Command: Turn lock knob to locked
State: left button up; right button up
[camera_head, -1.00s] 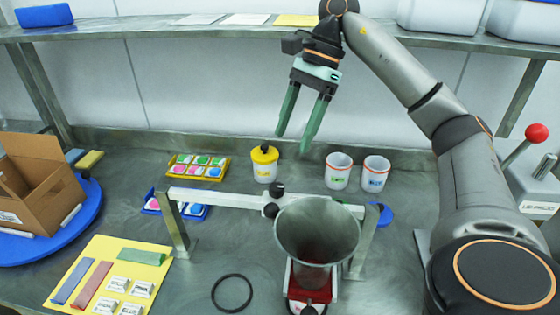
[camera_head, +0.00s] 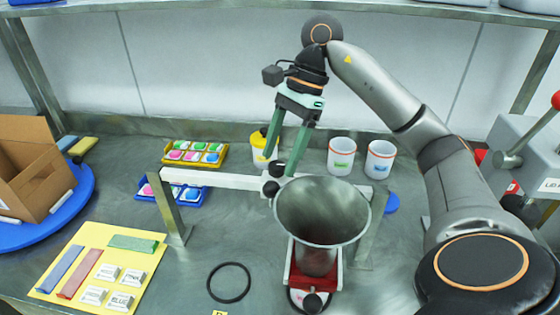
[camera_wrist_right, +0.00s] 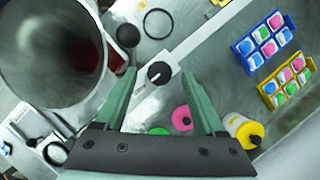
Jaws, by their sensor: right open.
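A white bar (camera_head: 225,180) on metal posts spans the bench, with two black knobs near its right part. The upper knob (camera_head: 277,168) shows in the right wrist view as a round black knob (camera_wrist_right: 159,74) with a pale line across it. The other knob (camera_head: 270,187) sits on the bar's near side. My right gripper (camera_head: 280,165) points down, open, its fingertips on either side of the upper knob. In the right wrist view a gap shows between each finger and that knob. A metal funnel-shaped drum (camera_head: 318,208) stands just right of it. My left gripper is not in view.
Two white cups (camera_head: 341,160) stand at the back right. Yellow (camera_head: 166,156) and blue (camera_head: 148,192) trays lie back left. A black ring (camera_head: 228,283) lies in front; a cardboard box (camera_head: 25,165) stands far left.

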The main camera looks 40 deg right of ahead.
jog(key=shift+a+f, duration=0.2)
jog(key=shift+f, duration=0.25)
grip_shut()
dwell(0.4)
